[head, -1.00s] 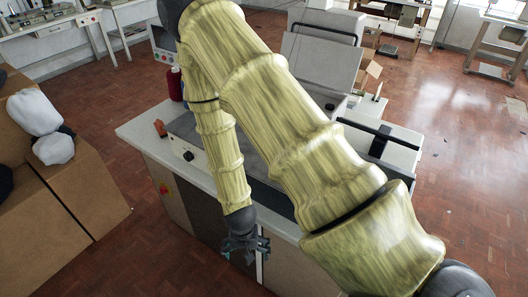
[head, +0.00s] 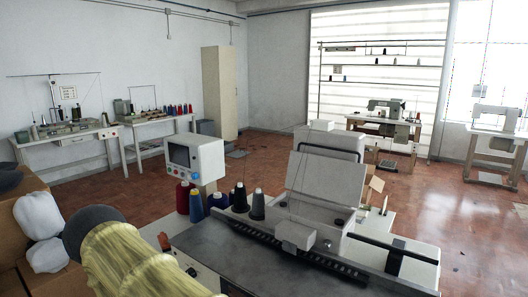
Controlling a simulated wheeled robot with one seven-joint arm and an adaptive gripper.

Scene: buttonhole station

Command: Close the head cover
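The buttonhole machine (head: 270,257) stands on a pale-topped bench in the front middle of the head view. The head cover, a flat pale-grey panel (head: 325,186), stands up steeply, leaning back over the machine's rear part, so it looks open. A black bar handle (head: 345,139) runs along the top behind it. A small grey block (head: 295,235) sits at the middle of the machine's long dark front rail. My yellow-sleeved arm fills the lower left corner, left of the machine and apart from the cover. My gripper is outside the picture.
A control box with a screen (head: 194,158) and several thread cones (head: 215,202) stand on the machine's left side. A black bar (head: 392,248) sticks out at right. Cardboard boxes with white bundles (head: 40,228) are at far left. Open floor (head: 465,225) lies right.

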